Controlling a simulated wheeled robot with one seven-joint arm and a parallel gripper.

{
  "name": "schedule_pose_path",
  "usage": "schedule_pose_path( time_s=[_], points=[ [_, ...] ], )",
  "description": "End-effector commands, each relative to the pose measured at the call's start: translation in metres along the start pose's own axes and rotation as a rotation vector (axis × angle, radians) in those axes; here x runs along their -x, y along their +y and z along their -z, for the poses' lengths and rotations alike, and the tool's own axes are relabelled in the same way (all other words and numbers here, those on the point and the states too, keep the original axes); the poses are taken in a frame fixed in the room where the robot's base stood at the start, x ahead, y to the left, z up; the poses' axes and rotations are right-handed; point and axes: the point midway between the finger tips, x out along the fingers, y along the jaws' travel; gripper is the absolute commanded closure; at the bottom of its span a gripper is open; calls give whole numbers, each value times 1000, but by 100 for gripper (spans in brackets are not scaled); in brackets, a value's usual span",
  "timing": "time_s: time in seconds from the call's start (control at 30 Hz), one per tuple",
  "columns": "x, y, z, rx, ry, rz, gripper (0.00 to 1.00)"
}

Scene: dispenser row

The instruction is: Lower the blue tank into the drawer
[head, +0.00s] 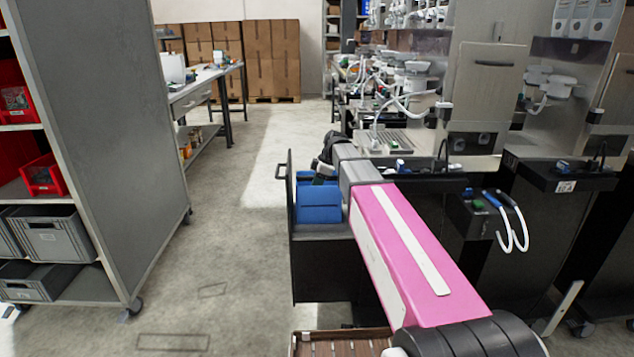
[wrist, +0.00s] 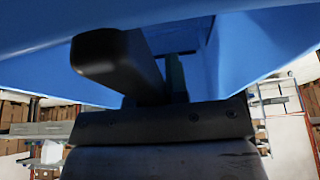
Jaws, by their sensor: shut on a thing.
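The blue tank (head: 318,208) is in the middle of the head view, upright as far as I can tell, at the open dark drawer (head: 318,270). Its lower part meets the drawer's top edge in the picture. I cannot tell whether it rests on the drawer floor. My gripper (head: 324,168) is at the top of the tank, partly hidden by my arm. In the wrist view, the dark fingers of my gripper (wrist: 150,72) reach into the blue underside of the tank's upper part (wrist: 250,50) and are shut on it.
The drawer's upright front panel with its handle (head: 281,172) stands left of the tank. A grey shelf unit (head: 110,120) with bins stands at the left. Dispenser machines (head: 480,100) line the right. The floor aisle (head: 240,220) between is clear.

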Motion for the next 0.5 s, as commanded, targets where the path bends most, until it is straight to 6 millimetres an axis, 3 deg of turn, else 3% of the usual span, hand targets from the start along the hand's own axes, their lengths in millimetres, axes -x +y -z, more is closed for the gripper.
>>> schedule_pose_path(
  time_s=[0.5],
  points=[
    [-10,0,-4,1,2,-1,100]
  ],
)
